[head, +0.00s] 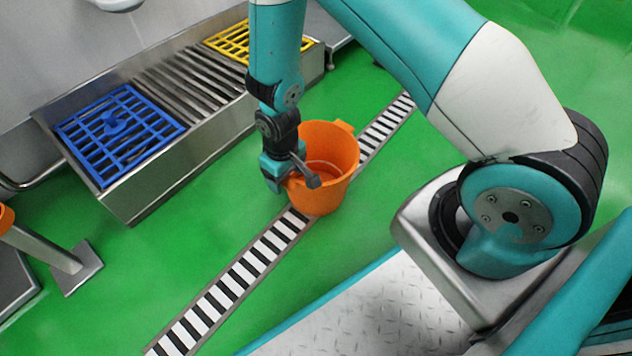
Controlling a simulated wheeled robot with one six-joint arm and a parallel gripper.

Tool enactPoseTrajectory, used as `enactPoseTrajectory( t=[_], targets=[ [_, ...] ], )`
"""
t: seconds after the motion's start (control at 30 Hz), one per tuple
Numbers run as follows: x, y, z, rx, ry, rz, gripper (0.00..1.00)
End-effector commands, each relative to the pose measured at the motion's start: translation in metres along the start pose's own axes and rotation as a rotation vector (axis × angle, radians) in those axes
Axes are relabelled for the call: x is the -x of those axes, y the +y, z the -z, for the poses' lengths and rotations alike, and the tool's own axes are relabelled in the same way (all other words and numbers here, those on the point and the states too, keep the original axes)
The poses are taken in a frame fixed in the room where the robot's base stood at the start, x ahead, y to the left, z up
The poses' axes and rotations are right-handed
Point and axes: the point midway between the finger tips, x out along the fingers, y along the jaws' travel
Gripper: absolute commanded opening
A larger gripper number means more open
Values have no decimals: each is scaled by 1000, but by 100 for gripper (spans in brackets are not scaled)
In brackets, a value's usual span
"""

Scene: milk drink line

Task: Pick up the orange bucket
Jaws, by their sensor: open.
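The orange bucket (333,184) stands upright on the floor, over the black-and-white striped strip, near the middle of the head view. A thin handle shows inside its mouth. My gripper (297,186) is open at the left part of the bucket's rim, pointing down from my teal arm. One finger overlaps the bucket's near left wall in the picture. I cannot tell whether the fingers touch the bucket or straddle the rim. My gripper and wrist hide part of the bucket's left side.
A metal trough with a blue grate (118,133) and a yellow grate (232,40) stands behind and left of the bucket. A metal post on a square foot (78,268) is at the far left. Green floor (150,262) lies clear around the striped strip (240,276).

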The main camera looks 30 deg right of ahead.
Motion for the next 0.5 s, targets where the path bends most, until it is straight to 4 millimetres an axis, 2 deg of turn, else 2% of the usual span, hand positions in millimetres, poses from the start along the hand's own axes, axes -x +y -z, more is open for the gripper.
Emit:
enactPoseTrajectory(
  t=[0.03, 0.27, 0.3, 0.5],
  targets=[
    [-10, 0, 0, 0, 0, 0, 69],
    [-9, 0, 0, 0, 1, 0, 69],
    [-9, 0, 0, 0, 1, 0, 67],
    [-9, 0, 0, 0, 1, 0, 21]
  ],
)
